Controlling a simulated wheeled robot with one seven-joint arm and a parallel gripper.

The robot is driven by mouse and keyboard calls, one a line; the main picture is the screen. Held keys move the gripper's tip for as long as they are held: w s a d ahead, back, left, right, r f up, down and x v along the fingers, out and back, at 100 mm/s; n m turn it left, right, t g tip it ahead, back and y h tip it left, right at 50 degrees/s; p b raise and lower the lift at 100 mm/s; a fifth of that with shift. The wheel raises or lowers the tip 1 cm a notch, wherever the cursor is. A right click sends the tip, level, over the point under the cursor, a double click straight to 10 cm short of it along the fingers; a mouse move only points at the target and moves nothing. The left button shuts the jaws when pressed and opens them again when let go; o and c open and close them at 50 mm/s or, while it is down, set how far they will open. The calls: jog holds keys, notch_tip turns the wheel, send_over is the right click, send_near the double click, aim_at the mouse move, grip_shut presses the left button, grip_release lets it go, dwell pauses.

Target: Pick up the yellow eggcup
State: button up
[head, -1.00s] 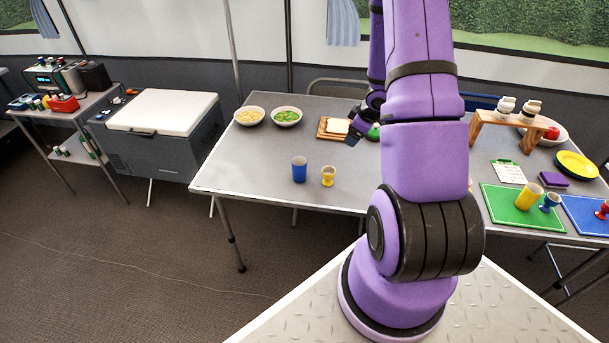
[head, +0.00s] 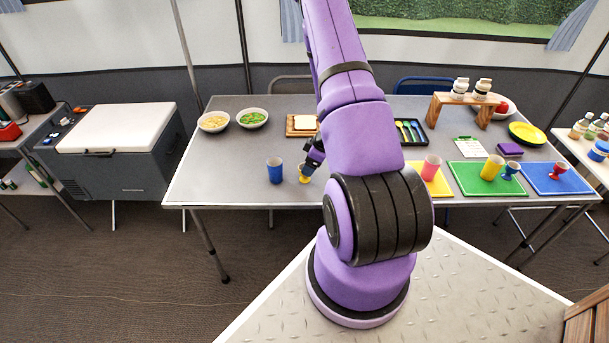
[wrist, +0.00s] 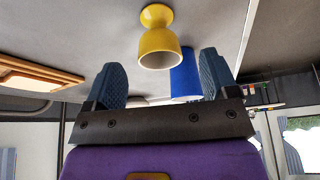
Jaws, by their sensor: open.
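The yellow eggcup (head: 303,177) stands on the grey table (head: 235,185), just right of a blue cup (head: 275,170). My gripper (head: 308,170) is at the eggcup and partly covers it in the head view. In the wrist view the yellow eggcup (wrist: 160,40) shows whole, its open bowl ahead of and between my two fingers. My gripper (wrist: 165,82) is open in that view, with nothing between its pads. The blue cup (wrist: 184,77) is behind the eggcup, near the right finger. I cannot tell whether a finger touches the eggcup.
Right of my arm are a black cutlery tray (head: 421,138), a green mat (head: 465,182) and a blue mat (head: 540,184) with cups. The table left of the blue cup is clear.

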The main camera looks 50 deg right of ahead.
jog(key=shift+x, duration=2.55)
jog(key=shift+w+d, duration=0.1)
jog(key=c, duration=1)
jog(key=shift+r, duration=0.2)
